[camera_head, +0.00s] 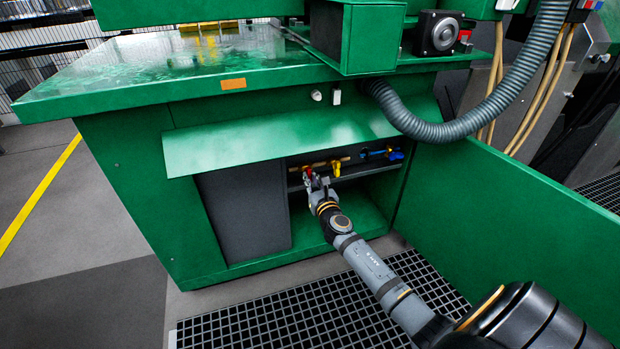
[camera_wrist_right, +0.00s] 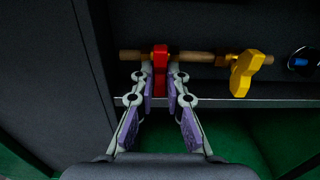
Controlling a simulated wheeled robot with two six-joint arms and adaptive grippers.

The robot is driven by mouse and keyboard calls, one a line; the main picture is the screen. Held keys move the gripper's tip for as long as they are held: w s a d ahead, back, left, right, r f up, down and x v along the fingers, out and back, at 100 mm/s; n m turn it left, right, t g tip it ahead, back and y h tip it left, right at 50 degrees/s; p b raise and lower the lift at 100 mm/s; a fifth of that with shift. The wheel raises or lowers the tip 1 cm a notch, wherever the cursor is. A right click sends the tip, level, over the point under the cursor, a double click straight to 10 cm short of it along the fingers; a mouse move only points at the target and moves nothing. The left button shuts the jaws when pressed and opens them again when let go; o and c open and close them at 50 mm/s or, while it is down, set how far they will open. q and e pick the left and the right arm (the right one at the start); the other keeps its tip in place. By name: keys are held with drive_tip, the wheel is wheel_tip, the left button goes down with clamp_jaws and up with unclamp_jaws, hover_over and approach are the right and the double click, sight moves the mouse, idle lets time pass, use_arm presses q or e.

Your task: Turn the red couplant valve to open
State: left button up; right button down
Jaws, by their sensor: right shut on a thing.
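The red couplant valve (camera_wrist_right: 160,72) sits on a horizontal brass pipe (camera_wrist_right: 205,58) inside the open compartment of the green machine. In the wrist view its handle stands across the pipe, pointing toward my gripper. It also shows small in the head view (camera_head: 308,170). My right gripper (camera_wrist_right: 160,85) is around the red handle, with one purple-padded finger on each side, shut on it. In the head view my right gripper (camera_head: 315,183) reaches into the compartment from the lower right. My left gripper is not in view.
A yellow valve (camera_wrist_right: 241,74) sits right of the red one on the same pipe, and a blue valve (camera_head: 395,155) is farther right. A dark panel (camera_head: 243,212) stands left of the opening. A green flap (camera_head: 280,140) overhangs it. A grey hose (camera_head: 450,130) hangs at right.

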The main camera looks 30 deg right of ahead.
drive_tip(key=n+p, duration=0.1)
drive_tip(key=n, duration=0.1)
drive_tip(key=shift+r+n+p, duration=0.15)
drive_tip(key=shift+n+p, duration=0.15)
drive_tip(key=shift+f+n, duration=0.2)
drive_tip(key=shift+n, duration=0.8)
drive_tip(key=shift+r+n+p, duration=0.15)
drive_tip(key=shift+n+p, duration=0.25)
drive_tip(key=shift+p, duration=0.05)
drive_tip(key=n+p, duration=0.1)
drive_tip(key=n, duration=0.1)
drive_tip(key=shift+n, duration=0.9)
